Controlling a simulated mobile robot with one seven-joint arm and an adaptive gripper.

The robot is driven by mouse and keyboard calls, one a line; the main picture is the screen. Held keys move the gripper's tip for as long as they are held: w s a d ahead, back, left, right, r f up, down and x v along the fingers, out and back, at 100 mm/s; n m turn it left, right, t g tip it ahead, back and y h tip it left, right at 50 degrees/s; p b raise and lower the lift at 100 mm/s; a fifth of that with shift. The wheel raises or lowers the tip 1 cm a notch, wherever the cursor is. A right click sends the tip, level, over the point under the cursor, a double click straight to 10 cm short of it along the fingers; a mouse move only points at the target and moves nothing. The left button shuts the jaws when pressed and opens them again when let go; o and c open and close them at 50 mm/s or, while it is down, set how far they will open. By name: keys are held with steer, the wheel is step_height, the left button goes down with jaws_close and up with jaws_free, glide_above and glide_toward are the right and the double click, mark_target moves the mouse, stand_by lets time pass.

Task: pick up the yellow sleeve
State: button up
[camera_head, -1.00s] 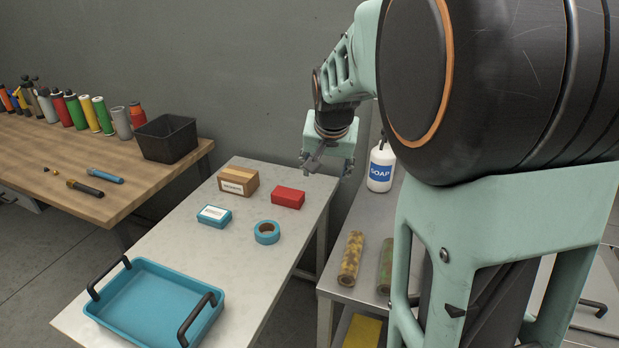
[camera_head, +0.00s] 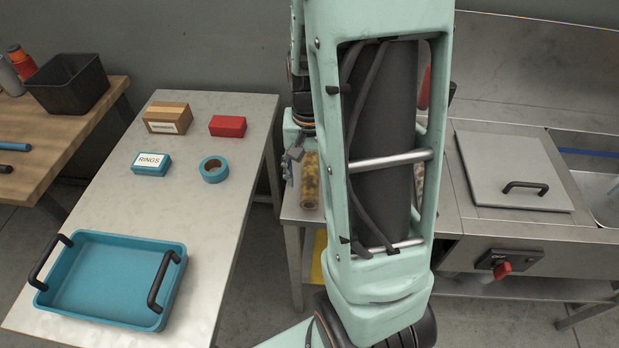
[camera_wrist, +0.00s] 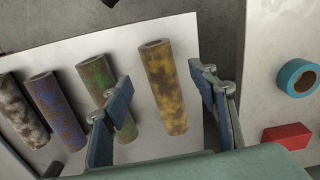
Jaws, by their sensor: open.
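The yellow sleeve is a mottled yellow-brown tube (camera_wrist: 165,85) lying on a pale metal bench (camera_wrist: 185,146). In the wrist view it lies in the gap between the two fingers of my gripper (camera_wrist: 160,80), which is open and empty. I cannot tell how far above it the fingers are.
A green-marked sleeve (camera_wrist: 94,76) lies just left of the yellow one, partly behind my left finger. A blue-marked sleeve (camera_wrist: 55,110) and a white-marked sleeve (camera_wrist: 20,110) lie farther left. Blue tape (camera_head: 214,169) and a red box (camera_head: 228,126) sit on the neighbouring table.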

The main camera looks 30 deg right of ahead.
mark_target(309, 186)
steer(key=shift+w+d+f, duration=0.1)
steer(key=shift+f, duration=1.1)
steer(key=shift+w+f, duration=0.1)
steer(key=shift+f, duration=1.05)
steer(key=shift+c, duration=0.5)
steer(key=c, duration=1.2)
steer(key=shift+r, duration=0.1)
